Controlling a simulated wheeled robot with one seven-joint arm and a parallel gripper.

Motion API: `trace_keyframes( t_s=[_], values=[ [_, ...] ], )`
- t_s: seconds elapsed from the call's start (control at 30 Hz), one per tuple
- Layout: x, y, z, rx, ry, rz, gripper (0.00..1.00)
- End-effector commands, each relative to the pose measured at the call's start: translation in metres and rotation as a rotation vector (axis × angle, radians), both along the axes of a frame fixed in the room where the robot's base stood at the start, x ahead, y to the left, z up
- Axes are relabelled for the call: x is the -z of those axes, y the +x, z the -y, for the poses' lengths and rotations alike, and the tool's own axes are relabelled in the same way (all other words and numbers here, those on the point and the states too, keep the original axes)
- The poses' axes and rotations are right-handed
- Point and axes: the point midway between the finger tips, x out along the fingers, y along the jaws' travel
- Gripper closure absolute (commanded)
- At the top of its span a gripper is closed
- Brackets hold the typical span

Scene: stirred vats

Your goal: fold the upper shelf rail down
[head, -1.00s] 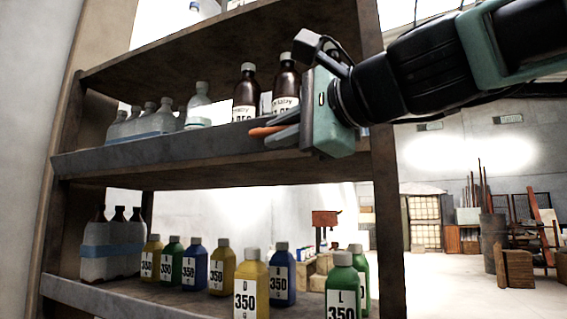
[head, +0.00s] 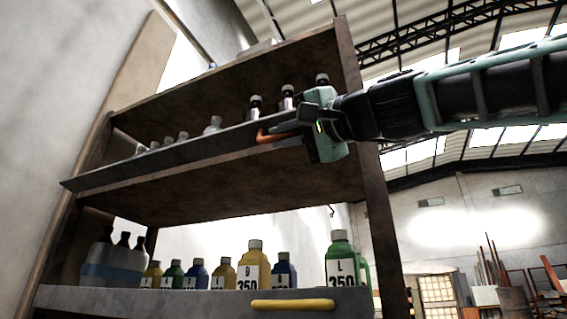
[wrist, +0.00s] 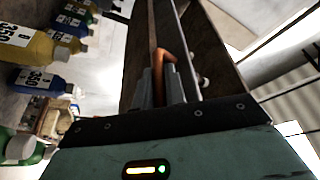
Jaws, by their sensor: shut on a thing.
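The upper shelf rail (head: 165,163) is a long grey strip along the front of the upper shelf. Its left end stands out in front of the shelf's left post. An orange handle (head: 263,137) sits near its right part. My gripper (head: 277,131) reaches in from the right and is shut on this handle. In the wrist view the orange handle (wrist: 163,72) shows between the two fingers (wrist: 158,88). Part of the rail is hidden behind my gripper. I cannot tell the rail's exact tilt from this low view.
Brown bottles (head: 255,106) and clear bottles (head: 213,125) stand behind the upper rail, their lower parts hidden. Below, a lower rail (head: 180,300) with a yellow handle (head: 292,305) fronts several coloured bottles (head: 253,268). The right post (head: 385,230) is close under my arm.

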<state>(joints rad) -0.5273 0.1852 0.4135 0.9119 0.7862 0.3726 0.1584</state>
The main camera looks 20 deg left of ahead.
Motion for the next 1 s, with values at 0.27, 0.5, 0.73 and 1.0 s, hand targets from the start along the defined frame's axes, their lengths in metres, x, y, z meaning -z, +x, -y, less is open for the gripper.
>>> trace_keyframes(
  t_s=[0.27,0.5,0.73,1.0],
  values=[
    [0.014,0.008,0.001,0.001,-0.014,0.216,1.0],
    [0.015,0.011,0.001,0.0,-0.024,0.336,1.0],
    [0.015,0.013,0.001,0.001,-0.03,0.39,1.0],
    [0.014,0.014,0.001,0.001,-0.03,0.401,1.0]
  ],
)
